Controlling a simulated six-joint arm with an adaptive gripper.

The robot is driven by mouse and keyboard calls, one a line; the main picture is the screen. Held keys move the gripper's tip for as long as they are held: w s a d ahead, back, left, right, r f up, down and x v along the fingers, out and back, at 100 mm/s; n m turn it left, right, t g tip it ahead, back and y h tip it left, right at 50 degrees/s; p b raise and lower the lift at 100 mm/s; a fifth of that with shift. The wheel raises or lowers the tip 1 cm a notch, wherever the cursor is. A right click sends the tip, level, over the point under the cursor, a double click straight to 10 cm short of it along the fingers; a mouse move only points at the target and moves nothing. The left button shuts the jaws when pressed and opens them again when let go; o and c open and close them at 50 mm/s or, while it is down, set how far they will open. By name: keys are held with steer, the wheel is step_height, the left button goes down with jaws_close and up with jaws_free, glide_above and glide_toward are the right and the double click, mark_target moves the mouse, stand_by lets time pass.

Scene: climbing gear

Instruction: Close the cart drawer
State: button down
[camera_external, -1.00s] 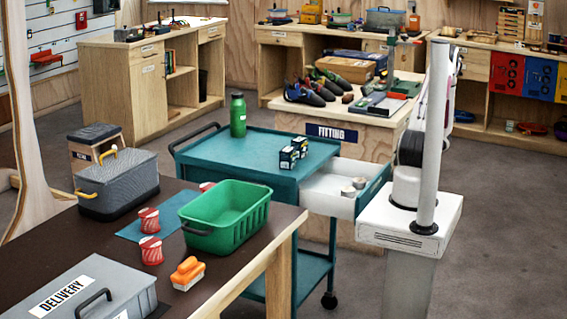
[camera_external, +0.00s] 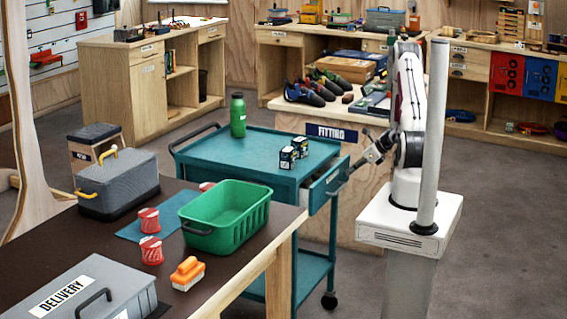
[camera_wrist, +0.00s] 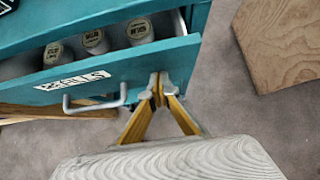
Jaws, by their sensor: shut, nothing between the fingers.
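The teal cart (camera_external: 222,155) stands beside the dark worktable. Its drawer (camera_external: 328,186) sticks out a little to the right; a narrow opening shows above it. In the wrist view the teal drawer front (camera_wrist: 75,84) carries a white label and a grey handle (camera_wrist: 95,105). Three pale cylinders with printed lids (camera_wrist: 94,40) show inside the drawer. My gripper (camera_wrist: 160,88) is shut and empty, its tips at the right part of the drawer front, seemingly touching it. In the external view my gripper (camera_external: 358,164) is at the drawer's outer side.
The fitting table (camera_external: 343,128) with shoes is close behind the drawer. Floor right of my base is clear.

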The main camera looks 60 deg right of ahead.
mark_target(345, 164)
steer(key=shift+w+r, duration=0.1)
steer(key=shift+w, duration=2.2)
steer(key=shift+w, duration=0.1)
steer(key=s, duration=0.5)
steer(key=v, duration=0.9)
steer(key=shift+s+r, duration=0.2)
steer(key=shift+s, duration=0.05)
